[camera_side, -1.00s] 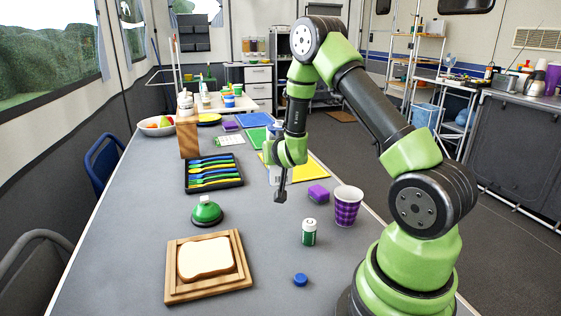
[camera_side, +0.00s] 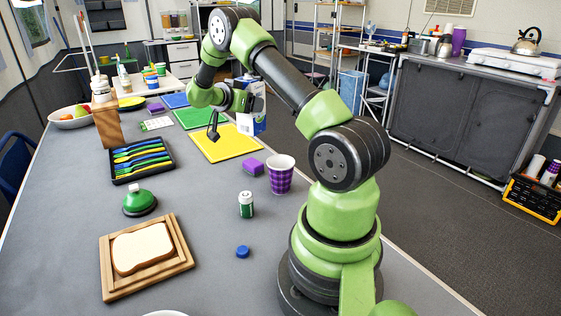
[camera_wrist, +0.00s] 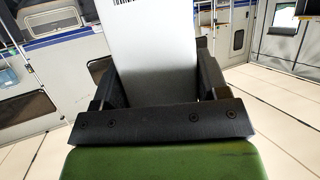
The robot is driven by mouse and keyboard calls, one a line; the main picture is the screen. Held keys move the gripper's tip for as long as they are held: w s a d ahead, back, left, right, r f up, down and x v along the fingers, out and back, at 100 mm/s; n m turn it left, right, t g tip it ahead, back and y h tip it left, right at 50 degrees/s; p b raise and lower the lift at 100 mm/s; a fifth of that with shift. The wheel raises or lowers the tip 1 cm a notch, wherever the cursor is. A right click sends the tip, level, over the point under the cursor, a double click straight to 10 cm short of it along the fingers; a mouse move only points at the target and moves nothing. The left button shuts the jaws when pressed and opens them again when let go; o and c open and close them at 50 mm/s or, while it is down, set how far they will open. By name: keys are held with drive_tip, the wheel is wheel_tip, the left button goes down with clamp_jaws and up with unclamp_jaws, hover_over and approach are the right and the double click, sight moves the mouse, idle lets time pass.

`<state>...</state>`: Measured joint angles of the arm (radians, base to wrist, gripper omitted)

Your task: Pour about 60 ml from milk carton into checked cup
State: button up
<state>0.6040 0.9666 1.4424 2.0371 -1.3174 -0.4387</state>
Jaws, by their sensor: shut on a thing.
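The milk carton (camera_side: 258,118), white and blue, is upright or nearly so at the far right side of the table. My gripper (camera_side: 246,103) is shut on it from the left; in the wrist view the carton's white side (camera_wrist: 152,50) stands between the two dark fingers (camera_wrist: 160,92). I cannot tell whether its base is clear of the surface. The checked cup (camera_side: 281,178), purple and white, stands upright on the table, nearer than the carton and well apart from my gripper. Its inside bottom is hidden.
Near the cup are a purple sponge (camera_side: 252,166), a green-white jar (camera_side: 246,205) and a blue cap (camera_side: 243,252). A yellow board (camera_side: 222,146) lies behind. A cutlery tray (camera_side: 141,160), green bell-shaped object (camera_side: 139,200) and bread board (camera_side: 178,264) lie left. Mid-table is fairly clear.

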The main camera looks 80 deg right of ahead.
sight(260, 125)
drive_tip(key=s+f+m+g+y, duration=0.1)
drive_tip(key=m, duration=0.1)
drive_tip(key=s+f+m+g+y, duration=0.1)
drive_tip(key=g, duration=0.1)
drive_tip(key=s+f+m+g+y, duration=0.1)
drive_tip(key=f+m+g, duration=0.1)
drive_tip(key=shift+s+a+m+y, duration=0.3)
drive_tip(key=shift+s+a, duration=0.05)
drive_tip(key=shift+s, duration=0.05)
drive_tip(key=shift+s+a+f+m+g+y, duration=0.2)
drive_tip(key=shift+a+f+m+g+y, duration=0.2)
drive_tip(key=shift+f+m+g+y, duration=0.3)
drive_tip(key=shift+a+f, duration=0.1)
drive_tip(key=shift+f, duration=0.05)
